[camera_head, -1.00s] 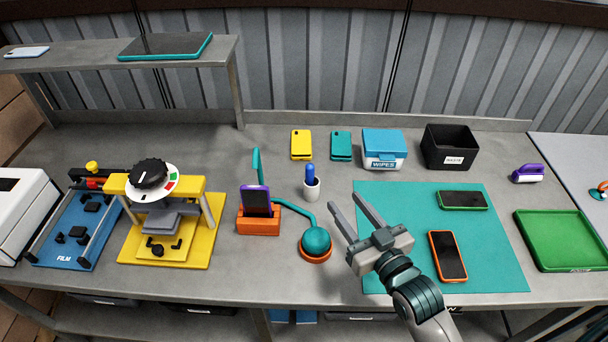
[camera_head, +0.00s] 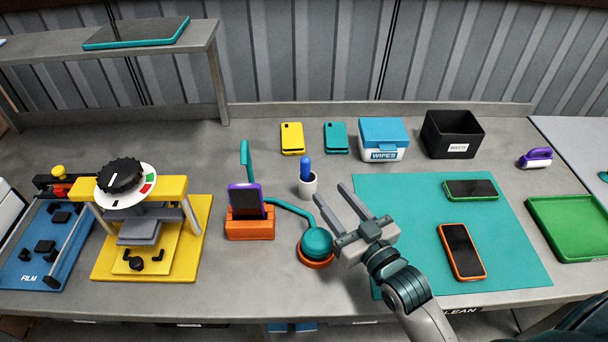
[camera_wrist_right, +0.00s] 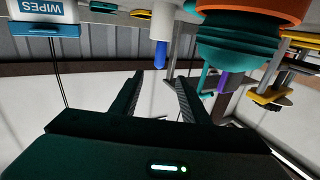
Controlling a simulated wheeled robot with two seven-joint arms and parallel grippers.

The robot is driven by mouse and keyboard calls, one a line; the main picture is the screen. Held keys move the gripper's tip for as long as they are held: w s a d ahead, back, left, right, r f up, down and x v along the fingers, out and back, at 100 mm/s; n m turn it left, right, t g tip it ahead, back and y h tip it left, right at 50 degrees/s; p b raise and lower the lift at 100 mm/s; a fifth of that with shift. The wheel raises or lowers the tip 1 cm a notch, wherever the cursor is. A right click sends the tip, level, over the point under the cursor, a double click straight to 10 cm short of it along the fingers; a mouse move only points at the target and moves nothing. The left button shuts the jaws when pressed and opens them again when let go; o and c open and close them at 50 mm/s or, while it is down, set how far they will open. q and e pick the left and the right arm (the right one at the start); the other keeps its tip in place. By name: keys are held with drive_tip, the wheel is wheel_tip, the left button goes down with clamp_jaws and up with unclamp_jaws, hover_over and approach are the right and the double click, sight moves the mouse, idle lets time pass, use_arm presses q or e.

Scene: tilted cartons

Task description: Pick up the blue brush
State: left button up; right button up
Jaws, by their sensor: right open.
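The blue brush (camera_head: 306,168) stands upright in a small white cup (camera_head: 307,187) on the grey workbench, with only its blue upper part showing. My right gripper (camera_head: 330,191) is open and empty, just right of the cup and apart from it, with its fingers pointing toward the back of the bench. In the right wrist view, the scene appears upside down; the blue brush (camera_wrist_right: 160,56) hangs below the white cup (camera_wrist_right: 163,20), in line with the gap between the open fingers (camera_wrist_right: 160,76). My left gripper is not in view.
A teal ball on an orange base (camera_head: 316,244) and an orange stand with a phone (camera_head: 249,228) are close left of my right gripper. A wipes box (camera_head: 383,139) and black bin (camera_head: 452,134) stand behind. A teal mat (camera_head: 400,200) with two phones lies right.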

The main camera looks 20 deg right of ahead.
sight(307, 165)
drive_tip(key=w+p, duration=0.1)
drive_tip(key=w, duration=0.2)
drive_tip(key=w+a+p, duration=0.1)
drive_tip(key=w, duration=0.3)
drive_tip(key=w+a+p, duration=0.1)
drive_tip(key=w+p, duration=0.1)
drive_tip(key=w, duration=0.2)
drive_tip(key=shift+w+a+r, duration=0.1)
drive_tip(key=shift+w, duration=0.4)
drive_tip(key=shift+w+a+p, duration=0.15)
drive_tip(key=shift+w+p, duration=0.3)
drive_tip(key=shift+p, duration=0.05)
drive_tip(key=w, duration=0.1)
drive_tip(key=w+p, duration=0.2)
drive_tip(key=w, duration=0.1)
drive_tip(key=shift+w+a+f, duration=0.1)
drive_tip(key=shift+a+f, duration=0.15)
drive_tip(key=shift+a, duration=0.1)
